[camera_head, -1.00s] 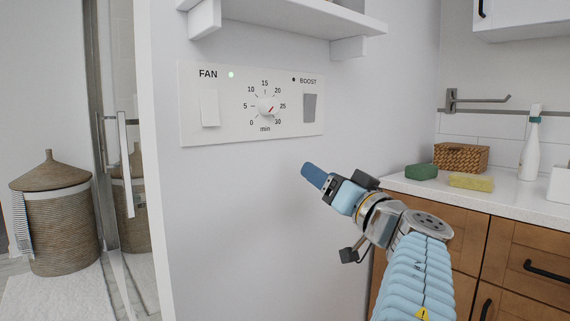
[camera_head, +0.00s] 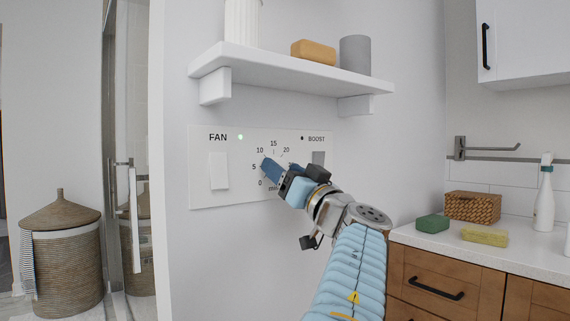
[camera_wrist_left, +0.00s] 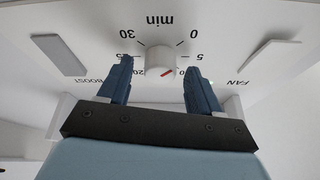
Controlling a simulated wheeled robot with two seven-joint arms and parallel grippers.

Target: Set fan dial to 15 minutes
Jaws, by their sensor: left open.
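The white fan panel (camera_head: 240,196) is on the wall, with a minute scale from 0 to 30, the FAN switch (camera_head: 218,171) and the BOOST switch (camera_head: 318,158). My left gripper (camera_head: 279,165) is at the scale and hides the dial in the head view. In the left wrist view, which shows the panel upside down, the round white dial (camera_wrist_left: 160,55) lies between the two open blue fingers (camera_wrist_left: 160,90), with a gap visible on each side. A red mark shows on the dial; its exact setting cannot be read. My right gripper is out of view.
A white shelf (camera_head: 285,70) juts out above the panel, carrying an orange block (camera_head: 313,49) and a grey cylinder (camera_head: 355,55). A counter (camera_head: 470,248) with sponges and a basket (camera_head: 472,206) stands to the right. A lidded hamper (camera_head: 62,260) is at left.

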